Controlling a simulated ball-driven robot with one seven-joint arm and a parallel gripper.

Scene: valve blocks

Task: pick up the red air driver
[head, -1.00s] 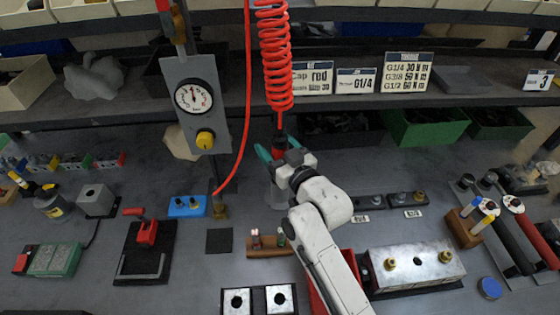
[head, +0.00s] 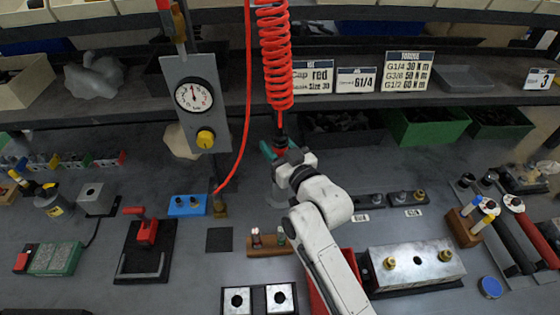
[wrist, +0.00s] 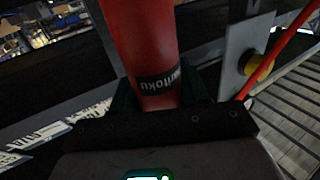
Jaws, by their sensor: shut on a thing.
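The red air driver (head: 281,150) hangs upright at the lower end of the red coiled hose, mostly hidden behind my gripper in the head view. In the wrist view its red body (wrist: 145,45) with a black lettered band fills the upper middle. My gripper (head: 274,151) is shut on the driver. In the wrist view its dark green fingers stand on both sides of the red body, around the band. The driver's lower end is hidden.
The coiled hose (head: 273,60) runs up from the driver. A gauge panel (head: 190,75) with a yellow knob stands close to the left, with a thin red hose beside it. A shelf (head: 345,112) with signs and green bins lies behind. Blocks and fixtures cover the bench below.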

